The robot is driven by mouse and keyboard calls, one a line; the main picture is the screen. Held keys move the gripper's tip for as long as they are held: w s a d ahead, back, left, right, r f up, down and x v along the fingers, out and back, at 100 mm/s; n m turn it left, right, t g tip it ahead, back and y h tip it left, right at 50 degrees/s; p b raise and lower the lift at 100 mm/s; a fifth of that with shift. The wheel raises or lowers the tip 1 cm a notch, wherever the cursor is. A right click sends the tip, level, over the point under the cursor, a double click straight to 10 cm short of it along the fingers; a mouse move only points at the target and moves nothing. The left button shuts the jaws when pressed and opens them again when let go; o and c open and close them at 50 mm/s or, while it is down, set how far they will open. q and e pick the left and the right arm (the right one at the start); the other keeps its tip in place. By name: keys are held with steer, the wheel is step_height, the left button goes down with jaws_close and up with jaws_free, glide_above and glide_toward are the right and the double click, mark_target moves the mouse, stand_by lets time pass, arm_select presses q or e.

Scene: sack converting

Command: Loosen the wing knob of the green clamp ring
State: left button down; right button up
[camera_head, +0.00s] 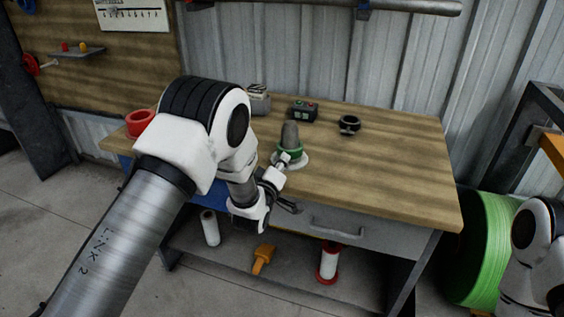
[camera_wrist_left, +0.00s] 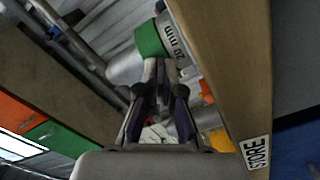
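The green clamp ring (camera_head: 289,151) sits around the foot of a grey tapered piece (camera_head: 290,135) on a pale round base near the bench's front edge. In the left wrist view the green ring (camera_wrist_left: 149,40) lies beside a pale part marked "20 mm" (camera_wrist_left: 178,46). My left gripper (camera_head: 283,160) is at the ring's near side. Its fingertips (camera_wrist_left: 157,64) are close together right at the ring. The wing knob is not clearly visible; the fingertips cover that spot, so I cannot tell whether they grip it. My right gripper is out of view.
The wooden bench (camera_head: 390,175) also holds a black clamp ring (camera_head: 349,124), a green-and-black button box (camera_head: 304,110) and a red ring (camera_head: 139,121). A drawer handle (camera_head: 338,229) is below the front edge. The bench's right side is clear. A green reel (camera_head: 487,250) stands at right.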

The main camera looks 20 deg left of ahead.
arm_select(q)
steer(key=n, duration=0.3)
steer(key=shift+f+n, duration=0.1)
steer(key=shift+n, duration=0.3)
steer(key=n, duration=0.3)
steer(key=shift+n, duration=0.3)
steer(key=n, duration=0.6)
steer(key=shift+p, duration=0.35)
steer(key=c, duration=1.3)
jaws_free()
steer(key=shift+s, duration=0.1)
steer(key=s, duration=1.1)
steer(key=shift+s+a, duration=0.2)
steer(key=shift+s, duration=0.2)
